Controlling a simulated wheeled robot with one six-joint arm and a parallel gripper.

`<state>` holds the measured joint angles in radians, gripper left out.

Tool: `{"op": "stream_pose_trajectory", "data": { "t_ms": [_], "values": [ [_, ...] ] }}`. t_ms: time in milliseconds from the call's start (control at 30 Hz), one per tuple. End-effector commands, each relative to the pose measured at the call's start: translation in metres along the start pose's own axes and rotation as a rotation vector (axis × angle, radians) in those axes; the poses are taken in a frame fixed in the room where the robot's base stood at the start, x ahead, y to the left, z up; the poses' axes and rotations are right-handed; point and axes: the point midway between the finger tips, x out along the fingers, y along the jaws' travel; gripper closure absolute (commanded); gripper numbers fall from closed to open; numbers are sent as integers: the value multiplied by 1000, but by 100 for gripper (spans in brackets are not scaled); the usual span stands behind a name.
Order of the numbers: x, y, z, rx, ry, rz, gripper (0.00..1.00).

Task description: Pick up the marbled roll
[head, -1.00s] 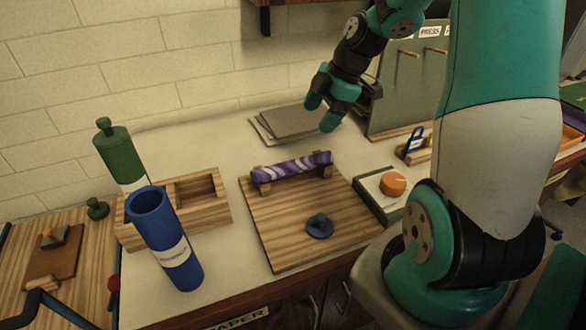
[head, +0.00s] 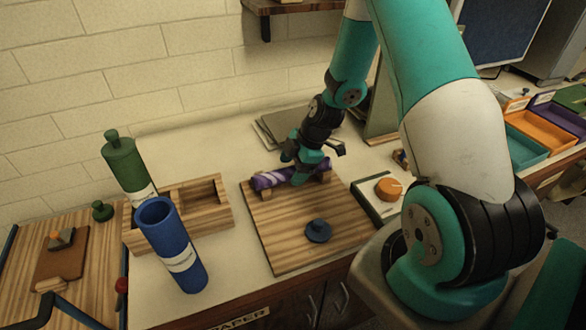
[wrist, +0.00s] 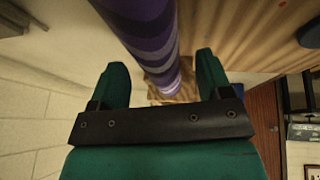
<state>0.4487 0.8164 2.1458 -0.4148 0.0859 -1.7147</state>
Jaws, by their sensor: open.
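The marbled roll (head: 266,180) is a purple and white streaked cylinder. It lies across two small wooden supports at the back of a wooden board (head: 270,240). My gripper (head: 297,174) is over the right part of the roll and hides some of it in the head view. In the wrist view the roll (wrist: 147,35) runs between the two green fingers of my gripper (wrist: 162,82). The fingers are open, with a gap on each side of the roll. A wooden support shows near the roll's end.
A dark blue knob (head: 318,230) stands on the board. A blue tube (head: 172,245), a green canister (head: 128,167) and a wooden compartment box (head: 215,213) stand to the left. A panel with an orange dial (head: 388,189) is to the right. Grey sheets (head: 272,128) lie behind.

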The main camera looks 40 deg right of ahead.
Motion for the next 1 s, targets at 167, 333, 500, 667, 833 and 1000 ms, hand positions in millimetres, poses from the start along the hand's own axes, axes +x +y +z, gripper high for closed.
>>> {"op": "stream_pose_trajectory", "data": {
  "t_ms": [167,333,500,667,833,1000],
  "values": [
    [15,0,-1,-1,0,-1,28],
    [16,0,0,-1,0,0,28],
    [16,0,0,-1,0,0,56],
    [16,0,0,-1,0,0,83],
    [16,0,0,0,0,1,83],
    [12,1,-2,-1,0,2,83]
  ]
}}
